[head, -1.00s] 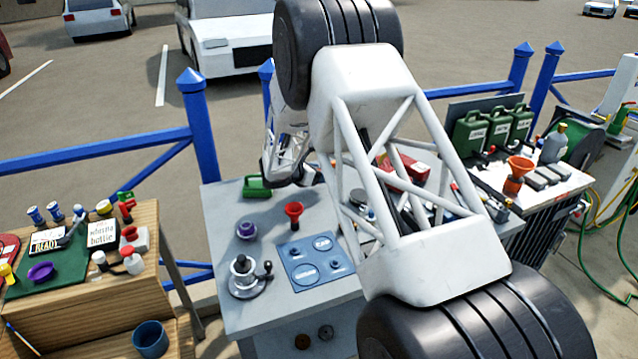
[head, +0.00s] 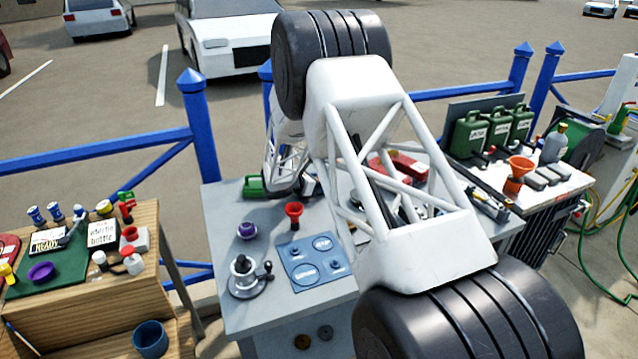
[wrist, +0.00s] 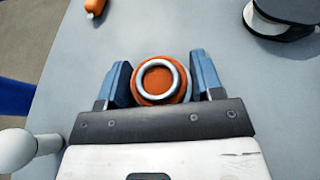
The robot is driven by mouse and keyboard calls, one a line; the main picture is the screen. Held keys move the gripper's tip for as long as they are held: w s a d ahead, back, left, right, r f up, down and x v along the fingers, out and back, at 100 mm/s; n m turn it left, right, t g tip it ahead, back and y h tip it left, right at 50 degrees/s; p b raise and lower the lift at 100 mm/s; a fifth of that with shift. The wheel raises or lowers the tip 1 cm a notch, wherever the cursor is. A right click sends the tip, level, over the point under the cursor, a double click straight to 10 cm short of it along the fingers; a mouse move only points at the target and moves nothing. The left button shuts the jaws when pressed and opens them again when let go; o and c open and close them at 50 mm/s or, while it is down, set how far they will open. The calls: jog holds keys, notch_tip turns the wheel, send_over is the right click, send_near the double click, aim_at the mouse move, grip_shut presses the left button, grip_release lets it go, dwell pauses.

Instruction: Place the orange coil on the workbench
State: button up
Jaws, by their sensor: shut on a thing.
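In the wrist view, my gripper (wrist: 162,74) is shut on a round orange piece with a silver ring on top, which I take for the orange coil (wrist: 155,98). It sits between the two blue fingers, above a grey surface; I cannot tell whether it touches that surface. In the head view the grey workbench (head: 235,311) stands in the middle. My arm covers part of its top and hides the coil and most of the gripper there.
The wrist view shows a dark round object (wrist: 284,12) and an orange item (wrist: 97,6). A wooden bench (head: 60,315) stands left.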

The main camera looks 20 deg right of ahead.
jog(key=o, duration=1)
jog(key=shift+r, duration=0.15)
jog(key=v, duration=1.2)
jog(key=shift+s, duration=0.1)
